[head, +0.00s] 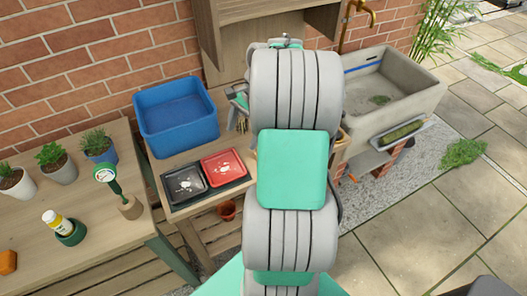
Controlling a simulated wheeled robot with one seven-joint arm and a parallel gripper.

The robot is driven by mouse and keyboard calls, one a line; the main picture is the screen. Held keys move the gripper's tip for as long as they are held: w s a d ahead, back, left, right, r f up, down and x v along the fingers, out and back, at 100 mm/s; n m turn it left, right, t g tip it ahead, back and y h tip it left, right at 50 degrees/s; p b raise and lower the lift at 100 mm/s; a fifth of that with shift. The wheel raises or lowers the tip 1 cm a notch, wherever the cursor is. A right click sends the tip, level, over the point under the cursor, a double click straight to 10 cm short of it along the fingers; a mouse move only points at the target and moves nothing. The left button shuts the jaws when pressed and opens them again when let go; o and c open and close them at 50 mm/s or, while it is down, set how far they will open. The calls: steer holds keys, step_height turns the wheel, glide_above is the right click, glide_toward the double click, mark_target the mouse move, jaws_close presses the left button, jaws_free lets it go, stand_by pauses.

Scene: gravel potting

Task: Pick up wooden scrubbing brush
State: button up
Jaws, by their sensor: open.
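I cannot make out the wooden scrubbing brush for certain; my own arm covers the middle of the view. A small brownish thing (242,124) shows just left of my arm, too small to tell what it is. A bit of my gripper (238,99) shows at the left edge of my arm, above the back of the low wooden bench (178,158). It is open, with most of it hidden behind the arm. I cannot see what lies between its fingers.
A blue basin (177,115) and black (185,186) and red (222,167) trays sit left of my arm. A stone sink (390,90) stands right. Potted plants (56,162), a bottle (57,221) and an orange block (8,262) are on the left table (95,205).

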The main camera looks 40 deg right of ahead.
steer(key=s+d+f+m+y, duration=0.1)
steer(key=s+d+f+m, duration=0.35)
steer(key=d, duration=0.35)
steer(key=shift+m, duration=0.25)
steer(key=x, duration=0.4)
steer(key=w+x, duration=0.1)
steer(key=x, duration=0.1)
steer(key=shift+a+f, duration=0.1)
steer(key=shift+a, duration=0.4)
steer(key=shift+c, duration=0.5)
steer(key=c, duration=1.4)
